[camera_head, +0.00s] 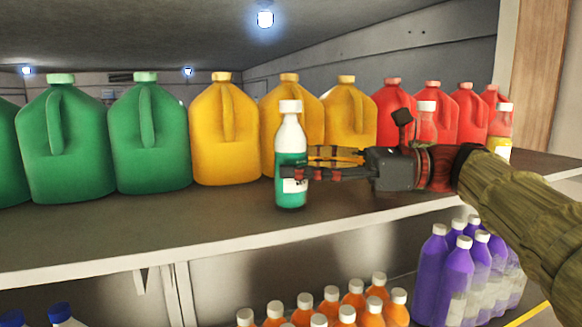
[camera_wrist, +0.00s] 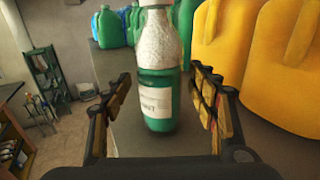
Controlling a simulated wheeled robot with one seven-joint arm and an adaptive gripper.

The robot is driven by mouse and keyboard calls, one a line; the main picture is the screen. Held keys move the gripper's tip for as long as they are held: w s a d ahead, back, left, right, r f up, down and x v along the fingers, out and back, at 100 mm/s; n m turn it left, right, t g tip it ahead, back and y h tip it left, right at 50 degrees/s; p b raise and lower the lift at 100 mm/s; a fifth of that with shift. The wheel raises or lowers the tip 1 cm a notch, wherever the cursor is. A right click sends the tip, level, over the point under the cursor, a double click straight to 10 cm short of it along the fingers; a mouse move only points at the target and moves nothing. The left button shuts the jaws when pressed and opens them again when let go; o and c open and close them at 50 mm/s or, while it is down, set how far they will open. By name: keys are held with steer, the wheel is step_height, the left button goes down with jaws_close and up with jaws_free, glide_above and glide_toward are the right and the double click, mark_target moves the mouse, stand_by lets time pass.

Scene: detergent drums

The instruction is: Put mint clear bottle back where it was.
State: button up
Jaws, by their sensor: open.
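The mint clear bottle (camera_head: 290,134) has a white cap, a white label and green liquid in its lower part. It is upright near the front of the upper shelf (camera_head: 130,240), before a yellow jug, and its base appears to rest on the shelf. My gripper (camera_head: 299,163) reaches in from the right, level with the bottle's middle. In the wrist view the bottle (camera_wrist: 160,52) is between the two spread fingers of my gripper (camera_wrist: 158,95), with a gap on each side. My near finger crosses part of the label in the head view.
Green jugs (camera_head: 148,150), yellow jugs (camera_head: 224,140) and red jugs (camera_head: 466,112) line the shelf behind. Two small clear bottles stand right of my gripper, one red (camera_head: 426,122), one partly yellow (camera_head: 501,140). Orange bottles (camera_head: 331,306) and purple bottles (camera_head: 455,275) are below. Shelf front left is clear.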

steer(key=b+v, duration=0.1)
steer(key=v, duration=0.9)
steer(key=shift+d, duration=0.3)
